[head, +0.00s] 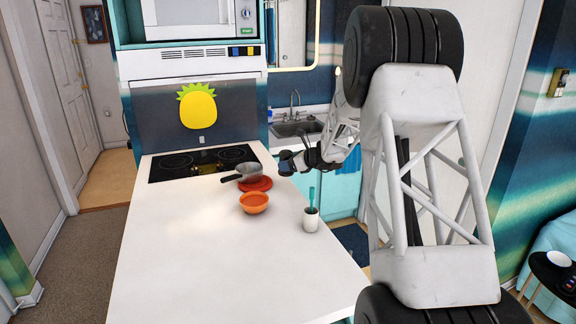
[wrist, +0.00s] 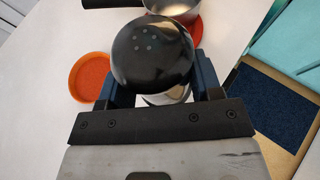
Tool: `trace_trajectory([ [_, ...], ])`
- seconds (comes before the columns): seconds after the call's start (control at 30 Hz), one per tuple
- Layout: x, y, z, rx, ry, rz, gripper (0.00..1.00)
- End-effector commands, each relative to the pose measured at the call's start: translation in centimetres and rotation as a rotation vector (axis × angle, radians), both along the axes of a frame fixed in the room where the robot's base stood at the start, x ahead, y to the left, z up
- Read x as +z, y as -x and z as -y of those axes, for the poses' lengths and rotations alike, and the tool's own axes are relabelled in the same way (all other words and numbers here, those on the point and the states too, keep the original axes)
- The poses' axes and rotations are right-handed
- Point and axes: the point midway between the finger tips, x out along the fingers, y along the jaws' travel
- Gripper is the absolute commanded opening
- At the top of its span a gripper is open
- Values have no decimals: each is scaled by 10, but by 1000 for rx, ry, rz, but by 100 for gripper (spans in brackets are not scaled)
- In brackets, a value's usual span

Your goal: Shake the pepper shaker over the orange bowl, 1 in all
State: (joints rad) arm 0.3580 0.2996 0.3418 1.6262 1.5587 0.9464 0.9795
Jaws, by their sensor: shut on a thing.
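The pepper shaker (wrist: 150,60) has a dark, glossy domed top with small holes, which faces the wrist camera. My gripper (wrist: 160,88) is shut on it, with a blue finger on each side. In the head view my gripper (head: 287,165) is near the counter's right edge, behind and to the right of the orange bowl; the shaker is too small to make out there. The orange bowl (head: 254,203) stands on the white counter. In the wrist view the bowl (wrist: 91,77) is left of the shaker, partly hidden by the finger.
A saucepan (head: 245,172) sits on a red trivet (head: 262,184) behind the bowl. A white cup (head: 311,220) with a teal utensil stands at the counter's right edge. The cooktop (head: 203,162) is at the back. The counter's front (head: 220,270) is clear.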

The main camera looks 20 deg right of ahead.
Motion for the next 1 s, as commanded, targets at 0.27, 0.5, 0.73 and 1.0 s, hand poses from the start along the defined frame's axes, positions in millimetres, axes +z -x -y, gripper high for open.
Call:
trace_trajectory([
  [0.27,0,0,0,0,1,1,31],
  [0.5,2,1,-6,32,17,26,31],
  [0.73,6,7,-29,150,82,125,31],
  [1.0,16,20,-70,369,194,345,31],
])
